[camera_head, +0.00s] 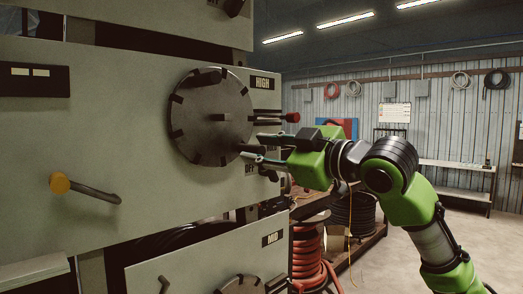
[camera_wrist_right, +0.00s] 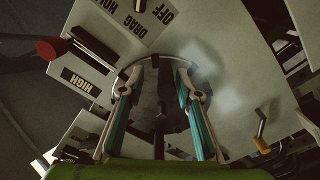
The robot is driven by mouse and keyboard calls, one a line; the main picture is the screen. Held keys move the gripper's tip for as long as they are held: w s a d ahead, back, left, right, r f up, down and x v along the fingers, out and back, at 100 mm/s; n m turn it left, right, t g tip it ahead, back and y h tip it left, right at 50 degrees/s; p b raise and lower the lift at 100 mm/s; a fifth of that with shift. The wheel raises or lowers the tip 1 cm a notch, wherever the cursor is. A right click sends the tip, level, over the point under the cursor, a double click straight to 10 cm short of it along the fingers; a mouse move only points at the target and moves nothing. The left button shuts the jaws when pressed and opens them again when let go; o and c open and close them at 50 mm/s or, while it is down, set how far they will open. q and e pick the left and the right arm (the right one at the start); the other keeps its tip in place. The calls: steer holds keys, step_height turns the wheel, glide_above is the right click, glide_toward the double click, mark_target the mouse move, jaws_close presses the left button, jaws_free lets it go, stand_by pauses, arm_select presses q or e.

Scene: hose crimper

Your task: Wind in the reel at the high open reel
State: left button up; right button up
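The high reel shows as a round dark disc (camera_head: 205,122) with dark blocks around its rim, on a grey-green panel beside a HIGH label (camera_head: 263,83). A dark crank peg (camera_head: 252,148) sticks out from the disc's lower right. My right gripper (camera_head: 256,147) is at that peg, one finger above it and one below. In the right wrist view the fingers (camera_wrist_right: 156,78) are spread, with the dark peg (camera_wrist_right: 160,95) between them and visible gaps on both sides. The disc (camera_wrist_right: 143,80) lies behind the fingers. My left gripper does not show.
A red-knobbed lever (camera_head: 291,117) sits just above my right gripper; an OFF/DRAG/HOLD plate (camera_wrist_right: 140,18) is near it. An orange-knobbed crank (camera_head: 60,183) sticks out at left. A MID panel (camera_head: 205,268) is below. Red hose coils (camera_head: 306,250) stand behind; open floor is at right.

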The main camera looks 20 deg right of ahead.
steer(key=shift+s, duration=0.4)
steer(key=v, duration=1.1)
steer(key=shift+s+d, duration=0.15)
